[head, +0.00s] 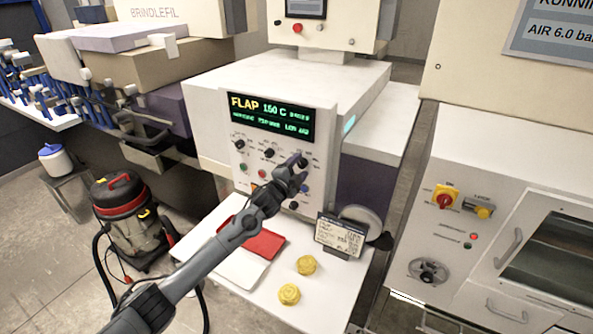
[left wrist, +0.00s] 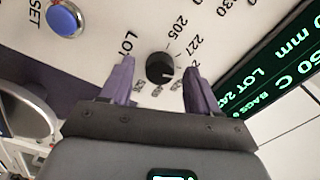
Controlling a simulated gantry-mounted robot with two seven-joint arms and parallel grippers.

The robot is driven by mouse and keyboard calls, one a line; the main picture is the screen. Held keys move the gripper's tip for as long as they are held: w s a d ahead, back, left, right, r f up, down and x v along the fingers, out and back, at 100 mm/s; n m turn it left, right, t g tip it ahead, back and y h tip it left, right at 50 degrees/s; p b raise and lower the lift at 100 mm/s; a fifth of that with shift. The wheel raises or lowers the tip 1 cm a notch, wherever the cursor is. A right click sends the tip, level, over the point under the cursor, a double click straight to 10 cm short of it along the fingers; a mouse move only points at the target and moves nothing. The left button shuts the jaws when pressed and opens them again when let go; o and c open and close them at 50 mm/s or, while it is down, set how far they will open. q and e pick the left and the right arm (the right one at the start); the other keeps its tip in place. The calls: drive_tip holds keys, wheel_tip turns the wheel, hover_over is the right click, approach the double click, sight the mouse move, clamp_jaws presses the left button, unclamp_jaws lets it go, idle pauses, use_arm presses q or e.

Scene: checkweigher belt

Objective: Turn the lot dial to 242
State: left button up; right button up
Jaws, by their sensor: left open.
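The lot dial (left wrist: 160,67) is a round black knob with a white pointer line, on a pale panel beside the letters LOT. Printed numbers such as 205 and 227 ring it; those nearest the fingers are hard to read. My left gripper (left wrist: 158,88) is open, with one purple finger on each side of the dial; I cannot tell whether they touch it. In the head view my left gripper (head: 299,166) is at the right part of the control panel (head: 258,160) and covers the dial. My right gripper is not in view.
A green-lettered display (head: 270,117) sits above the knobs; its lot number is hard to read. A blue SET button (left wrist: 66,19) is near the dial.

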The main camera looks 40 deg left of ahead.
use_arm(q)
drive_tip(key=shift+s, duration=0.1)
drive_tip(key=s+d+b, duration=0.1)
drive_tip(key=s, duration=0.9)
drive_tip(key=shift+s+d, duration=0.2)
drive_tip(key=shift+d, duration=0.2)
